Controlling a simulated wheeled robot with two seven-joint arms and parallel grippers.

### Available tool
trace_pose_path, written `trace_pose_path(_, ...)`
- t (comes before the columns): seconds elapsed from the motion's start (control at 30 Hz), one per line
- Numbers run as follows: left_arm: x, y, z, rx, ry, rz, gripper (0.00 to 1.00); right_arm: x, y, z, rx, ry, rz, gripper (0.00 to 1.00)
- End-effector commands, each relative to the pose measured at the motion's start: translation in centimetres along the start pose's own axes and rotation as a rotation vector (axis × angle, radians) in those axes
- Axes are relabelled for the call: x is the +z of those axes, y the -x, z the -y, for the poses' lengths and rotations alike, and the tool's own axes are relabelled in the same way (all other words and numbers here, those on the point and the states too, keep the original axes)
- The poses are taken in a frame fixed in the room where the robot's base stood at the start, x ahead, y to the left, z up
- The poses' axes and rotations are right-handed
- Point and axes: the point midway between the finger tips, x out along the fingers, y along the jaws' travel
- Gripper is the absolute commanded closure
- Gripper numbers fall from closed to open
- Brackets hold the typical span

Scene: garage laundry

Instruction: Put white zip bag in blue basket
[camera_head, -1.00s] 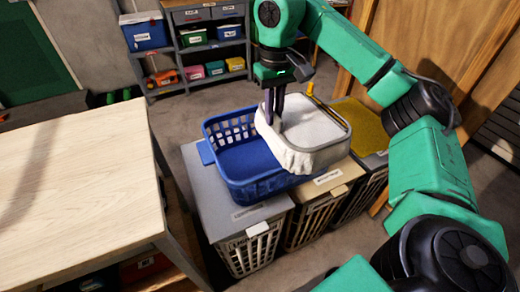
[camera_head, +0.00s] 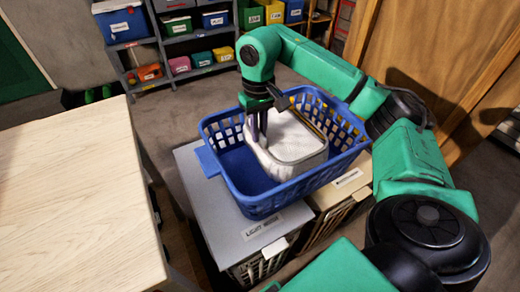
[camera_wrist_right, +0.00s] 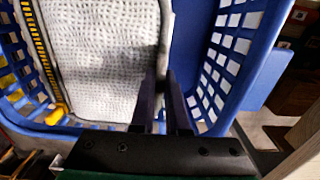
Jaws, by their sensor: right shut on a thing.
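The white zip bag (camera_head: 298,150), pale and textured with a yellow zip along one edge, is inside the blue basket (camera_head: 262,205), its top near rim height. It also shows in the right wrist view (camera_wrist_right: 100,62), with the basket's slotted wall (camera_wrist_right: 262,62) around it. My right gripper (camera_head: 259,138) points down into the basket, shut on the bag's left edge. Its dark fingers (camera_wrist_right: 165,108) pinch that edge in the wrist view. Whether the bag touches the basket floor is hidden. My left gripper is not in view.
The basket stands on lidded hampers, including a grey-lidded one (camera_head: 215,200) and a beige-lidded one (camera_head: 343,190). A wooden table (camera_head: 70,190) is at the left. Shelves with bins (camera_head: 190,45) stand behind. Bare basket floor shows left of the bag.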

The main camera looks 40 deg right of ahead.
Motion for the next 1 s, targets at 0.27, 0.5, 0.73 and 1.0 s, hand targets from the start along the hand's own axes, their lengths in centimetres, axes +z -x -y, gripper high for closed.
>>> trace_pose_path(0.27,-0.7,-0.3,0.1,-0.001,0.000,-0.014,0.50,0.0,-4.9,0.0,0.001,-0.002,0.001,1.00)
trace_pose_path(0.5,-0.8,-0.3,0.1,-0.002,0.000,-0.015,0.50,0.0,-5.6,0.0,0.000,-0.001,-0.002,1.00)
trace_pose_path(0.73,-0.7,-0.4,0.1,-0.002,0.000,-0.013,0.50,0.0,-5.8,0.0,0.000,-0.001,-0.001,0.57)
trace_pose_path(1.0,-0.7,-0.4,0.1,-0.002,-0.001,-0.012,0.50,0.0,-5.8,0.0,-0.001,-0.001,-0.001,0.57)
